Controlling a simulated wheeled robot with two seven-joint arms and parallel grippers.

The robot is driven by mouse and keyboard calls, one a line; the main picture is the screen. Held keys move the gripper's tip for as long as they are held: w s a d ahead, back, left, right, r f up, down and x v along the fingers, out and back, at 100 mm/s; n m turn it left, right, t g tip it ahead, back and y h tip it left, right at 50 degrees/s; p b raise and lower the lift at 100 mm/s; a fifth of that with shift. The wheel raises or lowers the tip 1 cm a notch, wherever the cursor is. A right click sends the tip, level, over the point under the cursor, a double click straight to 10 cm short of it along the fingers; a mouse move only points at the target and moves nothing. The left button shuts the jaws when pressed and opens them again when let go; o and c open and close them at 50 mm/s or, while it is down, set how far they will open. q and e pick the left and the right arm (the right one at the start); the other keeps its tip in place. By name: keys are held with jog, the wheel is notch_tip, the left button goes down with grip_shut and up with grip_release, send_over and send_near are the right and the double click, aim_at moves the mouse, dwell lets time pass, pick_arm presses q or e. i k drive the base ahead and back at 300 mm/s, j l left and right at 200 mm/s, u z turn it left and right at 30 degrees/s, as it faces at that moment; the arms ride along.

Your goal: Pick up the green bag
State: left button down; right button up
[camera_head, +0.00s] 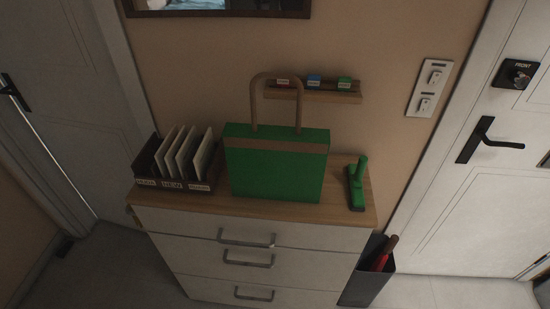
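The green bag (275,172) stands upright on the wooden top of a white chest of drawers. It is a boxy bag with a brown band near its top edge. A tall brown handle (256,100) arches up from it, in front of the wall. Nothing is touching the bag from above. Neither of my grippers shows in the head view.
A dark rack of upright cards (175,163) stands left of the bag, and a green brush-like item (357,184) stands to its right. A small wall shelf (335,97) is behind the handle. The chest (200,226) has drawers with metal handles. A dark bin (366,283) stands at its right.

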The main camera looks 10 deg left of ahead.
aim_at(277, 163)
jog(key=j+z, duration=0.25)
jog(key=j, duration=0.4)
jog(key=k+j+z, duration=0.1)
jog(key=j+z, duration=0.15)
jog(key=j, duration=0.4)
